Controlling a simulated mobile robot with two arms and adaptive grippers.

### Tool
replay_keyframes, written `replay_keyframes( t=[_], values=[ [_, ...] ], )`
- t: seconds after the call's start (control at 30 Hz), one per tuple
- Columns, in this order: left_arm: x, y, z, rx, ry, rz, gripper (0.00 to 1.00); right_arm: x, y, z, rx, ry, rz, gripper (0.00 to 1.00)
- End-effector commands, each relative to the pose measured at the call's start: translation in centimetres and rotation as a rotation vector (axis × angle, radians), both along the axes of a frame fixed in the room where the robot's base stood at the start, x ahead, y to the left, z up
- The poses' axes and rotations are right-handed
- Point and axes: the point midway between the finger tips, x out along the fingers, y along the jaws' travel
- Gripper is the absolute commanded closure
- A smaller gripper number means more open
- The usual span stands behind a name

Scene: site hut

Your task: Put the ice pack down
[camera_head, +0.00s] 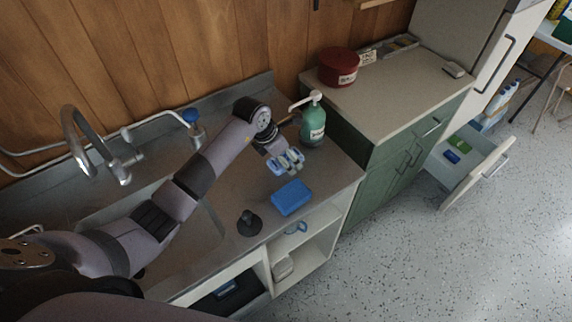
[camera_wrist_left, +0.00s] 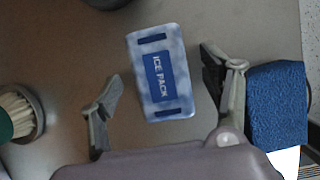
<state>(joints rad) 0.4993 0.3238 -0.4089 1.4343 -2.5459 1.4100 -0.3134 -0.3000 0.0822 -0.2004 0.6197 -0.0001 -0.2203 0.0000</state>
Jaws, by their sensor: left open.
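The ice pack (camera_wrist_left: 157,72) is a flat, mottled blue-and-white pack with a dark blue label. It lies flat on the grey counter in the left wrist view, between the spread fingers of my left gripper (camera_wrist_left: 156,82). A strip of counter shows between the pack and each finger. In the head view my left gripper (camera_head: 283,163) is low over the counter, and the pale ice pack (camera_head: 290,160) shows partly behind its fingers. The gripper is open. My right gripper is not seen.
A blue block (camera_head: 291,197) lies close to the gripper, near the counter's front edge. A black knobbed object (camera_head: 248,222) stands by the sink. A green pump bottle (camera_head: 312,122) stands behind the gripper. A drawer (camera_head: 468,168) is open at the right.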

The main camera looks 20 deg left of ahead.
Motion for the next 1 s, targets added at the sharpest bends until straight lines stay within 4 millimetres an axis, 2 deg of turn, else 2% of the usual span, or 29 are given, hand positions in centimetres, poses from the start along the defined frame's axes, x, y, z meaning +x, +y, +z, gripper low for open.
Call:
replay_keyframes(
  t=[1.0],
  values=[
    [0.03, 0.02, -0.49, 0.001, 0.001, 0.000, 0.28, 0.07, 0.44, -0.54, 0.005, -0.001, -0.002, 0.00]
  ],
)
